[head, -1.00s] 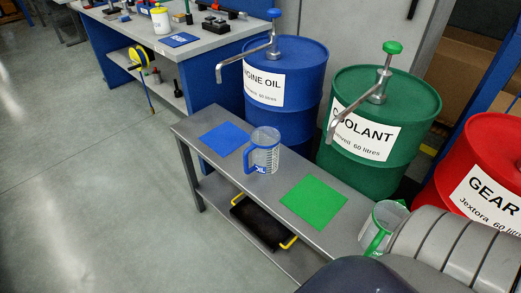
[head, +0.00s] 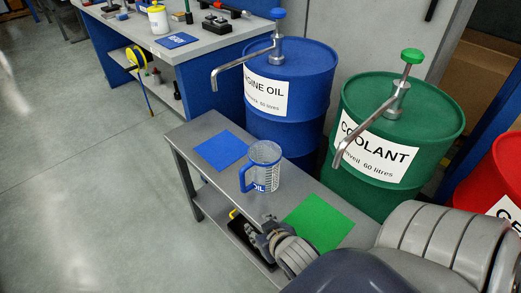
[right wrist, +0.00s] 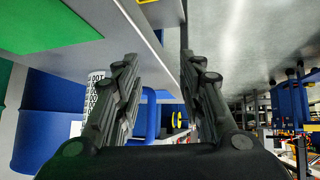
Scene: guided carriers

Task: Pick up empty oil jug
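The oil jug (head: 266,160) is clear, with a blue handle on its left side, a blue band marked OIL and scale marks. It stands upright on the grey bench (head: 207,126) beside the blue mat and looks empty. My right gripper (head: 256,230) is at the bench's front edge, in front of the jug and apart from it. In the right wrist view, its fingers (right wrist: 158,58) are open with nothing held between them. The jug's blue handle (right wrist: 151,115) shows beyond the gap, and the left finger partly hides the jug's body. My left gripper is out of view.
A blue mat (head: 221,150) and a green mat (head: 318,223) lie on the bench. Behind stand the engine oil drum (head: 310,105), the coolant drum (head: 425,115) and a red drum (head: 500,175). A black tray (head: 240,235) sits on the lower shelf. The floor at left is clear.

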